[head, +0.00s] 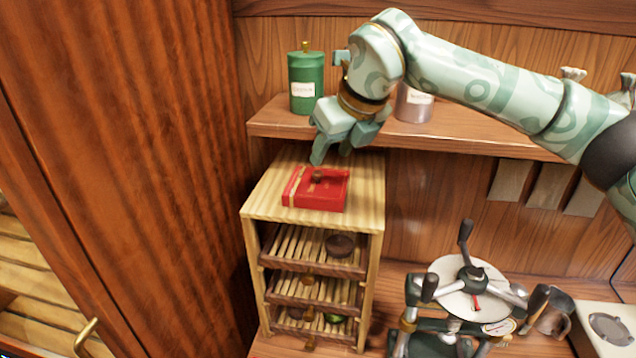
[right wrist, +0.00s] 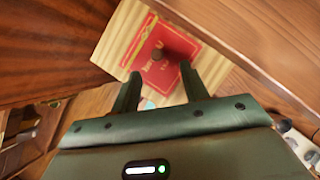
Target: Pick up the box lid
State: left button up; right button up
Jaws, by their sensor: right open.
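The red box lid (head: 318,189) with a dark round knob and a gold band lies on top of a small wooden drawer rack (head: 359,216). It also shows in the right wrist view (right wrist: 157,68), just beyond the fingertips. My right gripper (head: 331,155) is open and empty, pointing down just above and behind the lid in the head view. In the right wrist view the two fingers (right wrist: 161,80) are apart, with the knob slightly above the gap between them. Whether a box lies under the lid I cannot tell. My left gripper is not in view.
A shelf (head: 466,130) behind holds a green canister (head: 306,82) and a grey canister (head: 413,104) near my right forearm. A press with a wheel (head: 468,290) stands at lower right. A tall wooden panel (head: 130,150) fills the left.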

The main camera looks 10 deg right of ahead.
aim_at(318, 172)
jog(key=x, duration=0.4)
jog(key=p+x, duration=0.1)
jog(key=x, duration=0.1)
jog(key=shift+w+a, duration=0.1)
jog(key=shift+a, duration=0.25)
grip_shut()
